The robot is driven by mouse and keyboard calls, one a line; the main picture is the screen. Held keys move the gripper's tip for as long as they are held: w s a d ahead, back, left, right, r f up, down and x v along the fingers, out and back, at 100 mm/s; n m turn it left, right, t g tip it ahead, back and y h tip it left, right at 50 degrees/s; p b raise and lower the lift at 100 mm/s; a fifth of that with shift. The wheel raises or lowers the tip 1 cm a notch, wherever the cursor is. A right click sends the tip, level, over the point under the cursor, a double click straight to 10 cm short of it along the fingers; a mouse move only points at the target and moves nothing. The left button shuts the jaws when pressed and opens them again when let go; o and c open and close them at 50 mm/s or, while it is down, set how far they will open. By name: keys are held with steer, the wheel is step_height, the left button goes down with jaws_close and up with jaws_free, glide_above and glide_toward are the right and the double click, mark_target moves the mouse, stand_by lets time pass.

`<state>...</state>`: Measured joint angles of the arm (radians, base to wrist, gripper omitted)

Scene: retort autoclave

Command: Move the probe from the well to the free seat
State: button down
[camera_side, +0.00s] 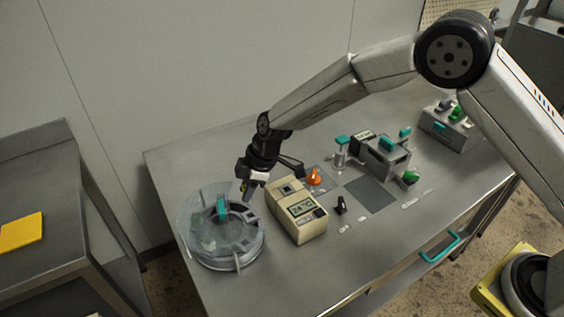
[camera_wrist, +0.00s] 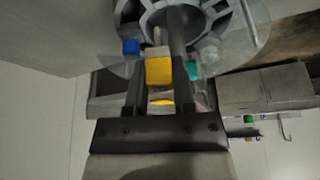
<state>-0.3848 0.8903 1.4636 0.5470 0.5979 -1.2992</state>
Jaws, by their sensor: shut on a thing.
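My gripper (camera_side: 248,186) is low over the right rim of a clear round vessel (camera_side: 192,247), left of a beige box (camera_side: 306,228) with a small display. In the wrist view my gripper (camera_wrist: 162,62) is shut on a yellow-bodied piece with a pale end, which appears to be the probe (camera_wrist: 158,71). In the side view the fingers mostly hide it. The vessel holds a grey ring with raised blocks and an upright teal part (camera_side: 221,208). The ring (camera_wrist: 205,45) lies beyond the fingertips in the wrist view. I cannot tell whether the probe touches it, or which seat is free.
An orange knob (camera_side: 314,177) and a black switch (camera_side: 341,205) are right of the beige box. A grey fixture (camera_side: 382,158) with teal and green parts stands farther right. A flat dark pad (camera_side: 370,194) is bare. A side bench holds a yellow sheet (camera_side: 21,232).

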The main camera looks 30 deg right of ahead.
mark_target(245, 216)
steer(key=shift+f, duration=0.15)
steer(key=shift+f, duration=0.8)
steer(key=shift+f, duration=2.5)
stand_by(3.2)
steer(key=shift+c, duration=1.8)
jaws_free()
steer(key=shift+o, duration=0.2)
steer(key=o, duration=0.3)
steer(key=shift+r, duration=0.2)
